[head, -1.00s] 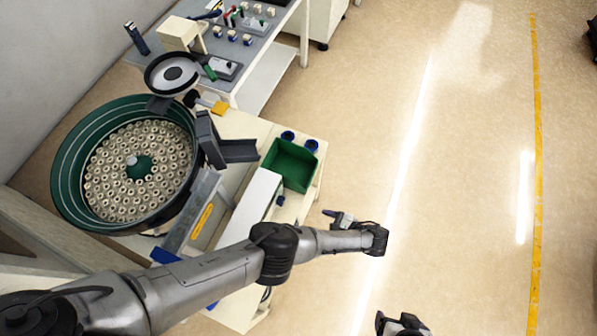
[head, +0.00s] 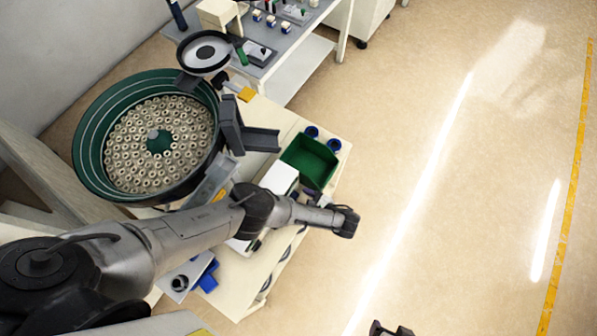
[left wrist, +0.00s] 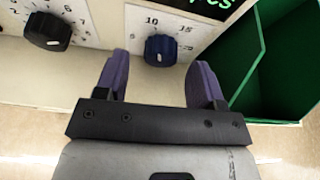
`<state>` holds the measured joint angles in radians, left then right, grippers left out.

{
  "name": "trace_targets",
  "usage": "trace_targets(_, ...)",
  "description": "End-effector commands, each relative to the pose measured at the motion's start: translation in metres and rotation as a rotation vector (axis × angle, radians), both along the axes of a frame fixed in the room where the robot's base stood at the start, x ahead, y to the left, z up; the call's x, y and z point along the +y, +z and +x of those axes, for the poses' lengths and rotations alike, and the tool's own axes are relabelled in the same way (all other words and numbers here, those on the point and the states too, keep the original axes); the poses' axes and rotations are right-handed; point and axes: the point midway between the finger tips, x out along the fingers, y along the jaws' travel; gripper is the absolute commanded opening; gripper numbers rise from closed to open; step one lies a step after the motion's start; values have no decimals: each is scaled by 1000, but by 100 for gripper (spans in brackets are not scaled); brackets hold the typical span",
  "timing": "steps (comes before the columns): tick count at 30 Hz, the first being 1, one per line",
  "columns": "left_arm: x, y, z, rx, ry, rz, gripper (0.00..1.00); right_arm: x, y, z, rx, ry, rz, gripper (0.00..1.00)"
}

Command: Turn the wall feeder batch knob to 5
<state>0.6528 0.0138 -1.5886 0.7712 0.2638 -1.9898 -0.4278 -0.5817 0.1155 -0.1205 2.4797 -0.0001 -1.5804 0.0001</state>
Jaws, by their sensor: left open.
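The wall feeder's green bowl (head: 88,130), full of small rings, stands by the wall. Its white control box (head: 280,176) is partly hidden by my left arm. In the left wrist view, a blue knob (left wrist: 160,50) sits on a white dial plate; 10, 15 and 20 are readable around it. A white mark shows low on the knob; its exact setting is unclear. My left gripper (left wrist: 159,72) is open, its two purple fingers on either side of the knob and apart from it. It shows small in the head view (head: 317,198).
A black knob (left wrist: 47,32) with its own numbered dial is left of the blue one. A green bin (head: 310,162) is close on the right. Two blue cups stand behind it. A dark part of what looks like my right arm shows at the bottom edge. Floor at right is clear.

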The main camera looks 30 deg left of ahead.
Motion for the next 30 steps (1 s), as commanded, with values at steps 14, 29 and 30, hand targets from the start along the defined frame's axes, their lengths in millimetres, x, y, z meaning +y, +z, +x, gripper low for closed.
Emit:
trace_targets(14,19,-7,0,0,0,-1,63,-2,0,1,-2,4,-6,82)
trace_targets(29,19,-7,0,0,0,0,29,-2,0,1,-2,5,-8,82)
trace_targets(30,19,-7,0,0,0,0,25,-2,0,1,-3,4,-7,82)
